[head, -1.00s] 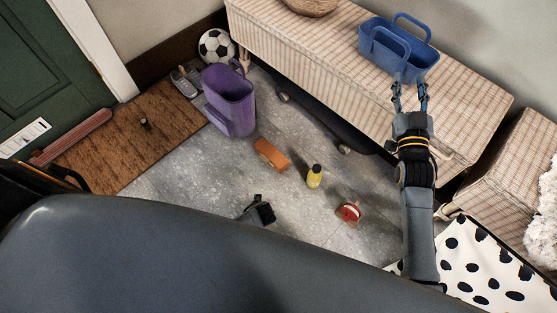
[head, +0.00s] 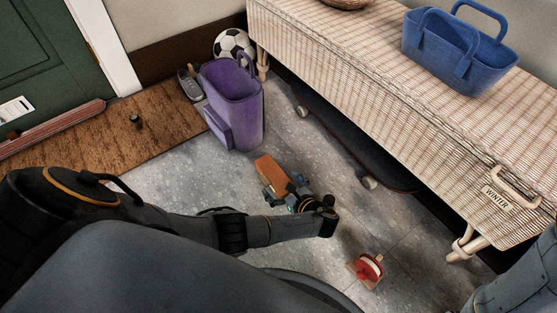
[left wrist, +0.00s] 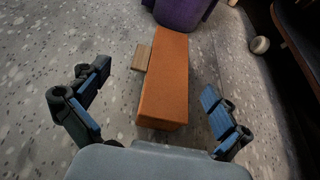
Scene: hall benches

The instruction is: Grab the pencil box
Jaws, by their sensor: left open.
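The pencil box, an orange block (head: 272,168) with a pale wooden tab at its side, lies on the grey floor. My left gripper (head: 284,188) reaches down over its near end, which the gripper partly hides. In the left wrist view the box (left wrist: 164,78) extends forward between the two blue fingers of the open left gripper (left wrist: 155,84). Gaps show on both sides, the right one wider at the far end. My right arm shows at the lower right of the head view, but its gripper is out of frame.
A purple bag (head: 236,98) stands beyond the box, near a football (head: 233,44). A wicker bench (head: 385,75) holds a blue basket (head: 455,55), with a dark skateboard (head: 345,150) under it. A red and wooden object (head: 366,270) lies right of my left arm.

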